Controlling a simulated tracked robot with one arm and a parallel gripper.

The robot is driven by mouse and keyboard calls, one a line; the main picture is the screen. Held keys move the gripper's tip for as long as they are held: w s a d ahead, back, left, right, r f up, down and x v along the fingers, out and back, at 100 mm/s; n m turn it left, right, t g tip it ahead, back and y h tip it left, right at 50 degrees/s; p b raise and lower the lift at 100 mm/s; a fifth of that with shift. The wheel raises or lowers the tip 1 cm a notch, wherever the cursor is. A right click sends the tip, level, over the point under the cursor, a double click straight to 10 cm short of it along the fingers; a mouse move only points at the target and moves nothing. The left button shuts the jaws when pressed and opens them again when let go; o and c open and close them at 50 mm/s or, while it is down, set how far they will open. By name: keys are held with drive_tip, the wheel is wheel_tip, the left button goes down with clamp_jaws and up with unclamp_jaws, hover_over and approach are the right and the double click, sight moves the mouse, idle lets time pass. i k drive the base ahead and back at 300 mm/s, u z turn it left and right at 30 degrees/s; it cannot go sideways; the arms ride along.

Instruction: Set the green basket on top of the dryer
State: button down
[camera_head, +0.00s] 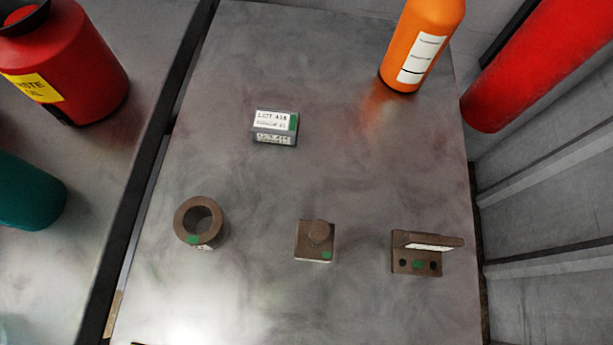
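No green basket and no dryer can be made out in the head camera view. My gripper does not show in the frame. The view looks down on a grey metal table (330,180). On it stand a brown ring (186,232), a brown square block with a round stub (318,252) and a brown angle bracket (415,262). Each of these carries a small green mark. A small dark box with a white label reading "LOT" (275,127) sits farther back.
An orange bottle (415,50) stands at the table's back right. A red container with a yellow label (75,70) and a teal object (25,195) are on the left surface. A red cylinder (545,65) is beyond the right edge. The table's middle is clear.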

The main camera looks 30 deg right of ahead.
sight(321, 186)
drive_tip(key=i, duration=0.85)
drive_tip(key=z, duration=0.05)
